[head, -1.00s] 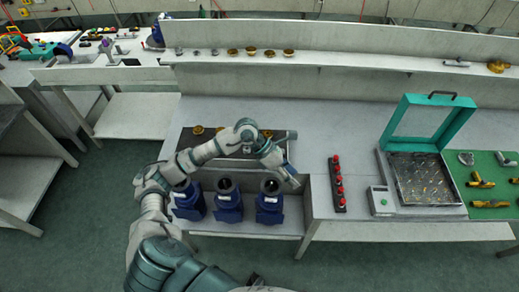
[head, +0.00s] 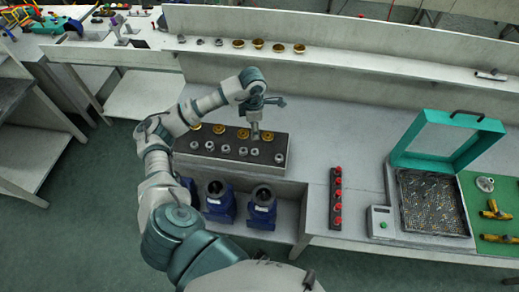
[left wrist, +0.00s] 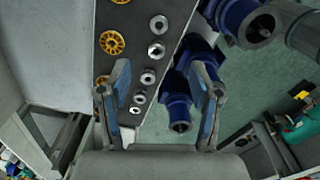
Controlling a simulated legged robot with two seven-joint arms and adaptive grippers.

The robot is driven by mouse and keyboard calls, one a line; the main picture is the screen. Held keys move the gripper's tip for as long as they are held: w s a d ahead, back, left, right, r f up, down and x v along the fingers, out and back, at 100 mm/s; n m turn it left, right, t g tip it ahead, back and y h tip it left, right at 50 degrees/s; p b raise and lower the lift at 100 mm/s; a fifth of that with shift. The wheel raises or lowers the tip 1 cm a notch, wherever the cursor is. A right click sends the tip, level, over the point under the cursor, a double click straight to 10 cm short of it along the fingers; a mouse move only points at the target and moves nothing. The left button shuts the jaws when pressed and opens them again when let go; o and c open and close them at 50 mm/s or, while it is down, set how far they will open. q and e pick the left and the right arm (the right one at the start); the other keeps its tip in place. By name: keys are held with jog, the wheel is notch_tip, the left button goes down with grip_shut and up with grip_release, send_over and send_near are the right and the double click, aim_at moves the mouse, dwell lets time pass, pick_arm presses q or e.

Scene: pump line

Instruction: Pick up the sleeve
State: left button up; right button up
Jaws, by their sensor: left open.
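Several small silver ring-shaped parts, which look like the sleeves (head: 226,149), stand in a row along the front of a dark tray (head: 178,145) on the bench. In the left wrist view, sleeves (left wrist: 148,77) run in a line between and beyond my fingers. My left gripper (head: 256,136) is over the right part of the tray, pointing down. In the left wrist view its two fingers (left wrist: 164,92) are apart, with nothing held between them. I cannot tell which sleeve is closest below it. My right gripper is not in view.
Brass-coloured wheels (head: 218,129) form the tray's back row. Blue pumps (head: 262,207) stand below the bench front. A rack with red knobs (head: 337,196) and an open teal case (head: 440,140) are to the right. A shelf (head: 350,61) runs behind.

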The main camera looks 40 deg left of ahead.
pick_arm(q)
send_over(255, 152)
jog(key=a, duration=0.2)
jog(key=f, duration=0.9)
jog(key=shift+d+f+p, duration=0.2)
jog(key=shift+p, duration=0.1)
jog(key=shift+s+d+f, duration=0.15)
jog(key=shift+d+f, duration=0.3)
jog(key=f, duration=0.1)
jog(key=d+f+p, duration=0.1)
jog(key=f, duration=0.1)
jog(key=shift+d+f, duration=0.2)
jog(key=shift+f, duration=0.35)
jog(key=shift+a+f, duration=0.1)
jog(key=shift+f, duration=0.05)
jog(key=shift+a+f, duration=0.15)
jog(key=shift+a, duration=0.4)
jog(key=shift+d, duration=0.2)
jog(key=shift+d+b, duration=0.3)
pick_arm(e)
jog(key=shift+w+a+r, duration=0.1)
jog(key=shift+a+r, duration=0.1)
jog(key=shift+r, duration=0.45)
pick_arm(q)
jog(key=shift+a+f, duration=0.1)
jog(key=shift+a, duration=0.05)
